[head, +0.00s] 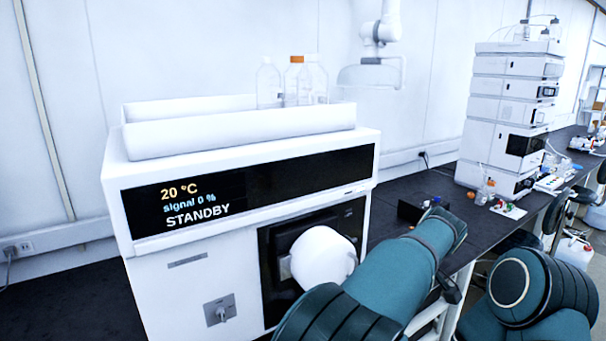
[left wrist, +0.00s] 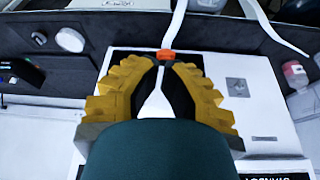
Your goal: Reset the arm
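My left gripper (left wrist: 163,62) shows in the left wrist view, with yellow ridged parts outside and dark inner fingers. The fingers lean together and the gap narrows to a sliver at the tips, so it looks shut. A small orange spot (left wrist: 166,55) lies at the tips; I cannot tell whether it is touched. In the head view a teal arm of mine (head: 400,275) crosses in front of a white instrument (head: 160,290), with a rounded white part (head: 323,257) before its dark panel. No gripper fingers show in the head view.
The instrument's display (head: 250,190) reads 20 °C, signal 0 %, STANDBY. Clear bottles, one orange-capped (head: 297,85), stand on its top behind a white raised rim. A dark bench (head: 400,245) runs right to a white chromatography stack (head: 505,110), with small items near it.

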